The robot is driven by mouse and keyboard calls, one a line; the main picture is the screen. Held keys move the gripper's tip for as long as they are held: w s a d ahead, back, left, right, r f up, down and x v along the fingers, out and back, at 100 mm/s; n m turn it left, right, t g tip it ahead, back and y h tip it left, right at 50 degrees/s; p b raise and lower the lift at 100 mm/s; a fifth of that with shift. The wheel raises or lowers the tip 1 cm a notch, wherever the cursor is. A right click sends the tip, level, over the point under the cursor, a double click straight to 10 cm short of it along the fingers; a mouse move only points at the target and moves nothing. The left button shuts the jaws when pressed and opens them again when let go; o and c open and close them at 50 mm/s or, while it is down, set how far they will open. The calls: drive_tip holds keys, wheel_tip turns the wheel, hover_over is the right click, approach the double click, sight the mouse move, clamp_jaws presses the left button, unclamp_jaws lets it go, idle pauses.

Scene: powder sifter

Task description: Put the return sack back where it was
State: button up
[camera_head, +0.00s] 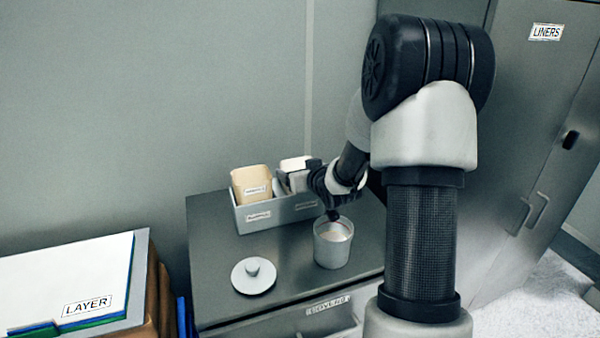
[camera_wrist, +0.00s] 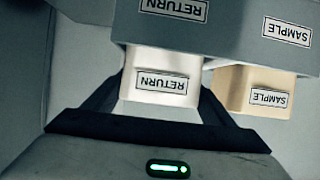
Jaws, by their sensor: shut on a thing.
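The return sack (camera_head: 296,164) is white and pale; in the wrist view it (camera_wrist: 158,93) carries a RETURN label and stands between my fingers. My gripper (camera_head: 300,179) is shut on it at the right half of the grey two-part holder (camera_head: 283,213). In the wrist view, which is upside down, the sack lines up with the holder's RETURN label (camera_wrist: 174,9). The holder's front wall hides the sack's lower end. I cannot tell whether it rests on the holder's floor.
The tan sample sack (camera_head: 252,184) stands in the holder's left half, close beside. An open round pot (camera_head: 333,246) stands in front, below my wrist, and a knobbed lid (camera_head: 254,276) lies left of it. The dark cabinet top (camera_head: 212,240) is clear at left.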

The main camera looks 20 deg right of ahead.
drive_tip(key=shift+r, duration=0.15)
drive_tip(key=shift+f, duration=0.2)
drive_tip(key=o, duration=1.5)
drive_tip(key=shift+r, duration=0.25)
drive_tip(key=p+v, duration=0.1)
drive_tip(key=v, duration=1.1)
drive_tip(key=shift+f, duration=0.1)
